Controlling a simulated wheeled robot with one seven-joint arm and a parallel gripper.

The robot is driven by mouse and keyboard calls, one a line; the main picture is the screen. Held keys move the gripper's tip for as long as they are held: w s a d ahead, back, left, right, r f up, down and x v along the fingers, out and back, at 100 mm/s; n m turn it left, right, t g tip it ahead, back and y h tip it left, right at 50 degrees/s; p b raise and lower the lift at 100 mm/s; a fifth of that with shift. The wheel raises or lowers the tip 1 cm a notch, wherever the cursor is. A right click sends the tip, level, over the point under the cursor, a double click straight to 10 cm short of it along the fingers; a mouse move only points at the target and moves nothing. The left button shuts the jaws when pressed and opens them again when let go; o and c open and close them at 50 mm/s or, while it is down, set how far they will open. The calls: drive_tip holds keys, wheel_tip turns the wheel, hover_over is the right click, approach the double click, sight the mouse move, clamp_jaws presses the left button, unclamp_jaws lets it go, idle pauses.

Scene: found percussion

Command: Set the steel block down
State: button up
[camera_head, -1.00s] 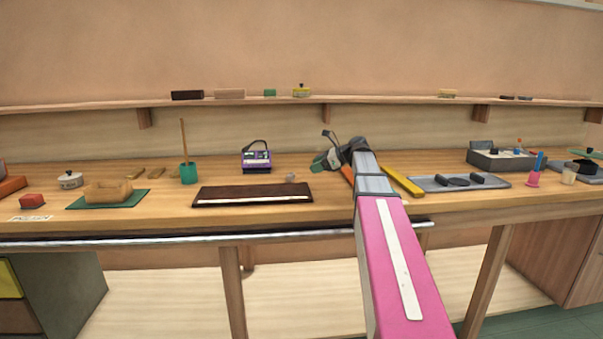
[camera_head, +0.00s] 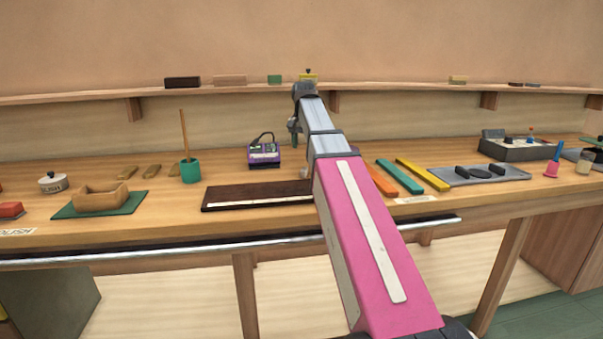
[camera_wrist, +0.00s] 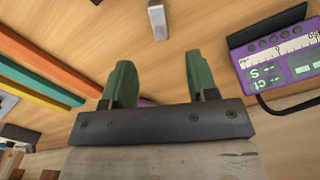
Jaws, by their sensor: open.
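The steel block (camera_wrist: 157,21) is a small grey metal bar on the wooden bench, at the top middle of the wrist view. My gripper (camera_wrist: 160,65) has two green fingers spread apart with nothing between them. The block is beyond the fingertips, roughly in line with the gap and apart from both fingers. In the head view my gripper (camera_head: 294,132) hangs over the bench, partly hidden by my arm. The block is mostly or wholly hidden there behind my arm.
A purple device (camera_head: 263,155) with a black cable stands left of my gripper. A dark board (camera_head: 250,195) lies in front. Orange (camera_head: 382,180), teal (camera_head: 400,177) and yellow (camera_head: 422,174) bars lie to the right. A shelf (camera_head: 230,90) runs along the wall.

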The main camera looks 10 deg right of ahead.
sight(304, 169)
wheel_tip(304, 169, down, 10)
drive_tip(key=shift+d+f, duration=0.1)
clamp_jaws()
idle(0.5)
